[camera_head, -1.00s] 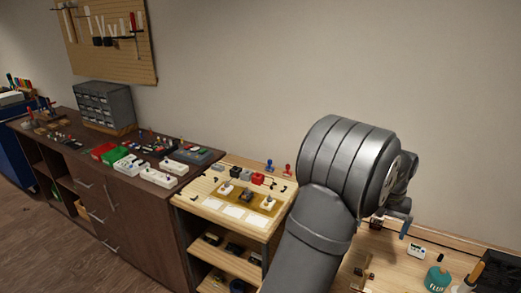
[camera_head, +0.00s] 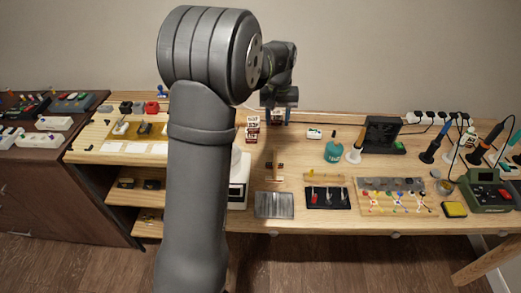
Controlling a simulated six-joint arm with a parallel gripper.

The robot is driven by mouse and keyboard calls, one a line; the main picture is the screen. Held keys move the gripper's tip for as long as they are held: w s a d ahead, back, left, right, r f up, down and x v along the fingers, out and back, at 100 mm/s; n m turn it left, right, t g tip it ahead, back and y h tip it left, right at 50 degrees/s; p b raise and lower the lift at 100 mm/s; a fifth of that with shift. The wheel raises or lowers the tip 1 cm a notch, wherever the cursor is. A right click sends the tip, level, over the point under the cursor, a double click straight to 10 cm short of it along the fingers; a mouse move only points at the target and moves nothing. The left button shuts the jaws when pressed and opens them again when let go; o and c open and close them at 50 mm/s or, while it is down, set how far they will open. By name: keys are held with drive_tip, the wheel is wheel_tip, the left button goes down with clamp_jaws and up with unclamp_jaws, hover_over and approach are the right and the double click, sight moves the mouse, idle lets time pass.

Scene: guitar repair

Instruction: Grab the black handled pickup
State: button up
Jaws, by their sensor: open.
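A small dark-topped piece (camera_head: 144,129) sits in the brown recessed strip of the light wooden stand (camera_head: 86,144), left of my arm. It looks like the black handled pickup, but it is too small to be sure. A pale-topped piece (camera_head: 120,128) stands to its left in the same strip. The strip's right end is hidden behind my arm. My gripper (camera_head: 280,112) points down over the back of the workbench, open, well to the right of the stand. I see nothing held in it.
Grey, black and red blocks (camera_head: 138,107) line the stand's back edge. The workbench (camera_head: 320,231) holds a teal bottle (camera_head: 333,151), a tray of small tools (camera_head: 327,197) and a green soldering station (camera_head: 488,192). Small stacked boxes (camera_head: 252,129) stand close to my gripper's left.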

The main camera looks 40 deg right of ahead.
sight(275, 148)
drive_tip(key=a+n+h, duration=0.2)
drive_tip(key=a+n, duration=0.1)
drive_tip(key=n, duration=1.1)
drive_tip(key=a+n+h, duration=0.2)
drive_tip(key=a+n, duration=0.1)
drive_tip(key=n, duration=1)
drive_tip(key=x, duration=1.1)
drive_tip(key=shift+w, duration=0.1)
drive_tip(key=shift+h, duration=0.3)
drive_tip(key=shift+d+x, duration=0.15)
drive_tip(key=shift+x, duration=1.35)
drive_tip(key=shift+d+x, duration=0.2)
drive_tip(key=shift+x, duration=1.3)
drive_tip(key=shift+r, duration=0.15)
clamp_jaws()
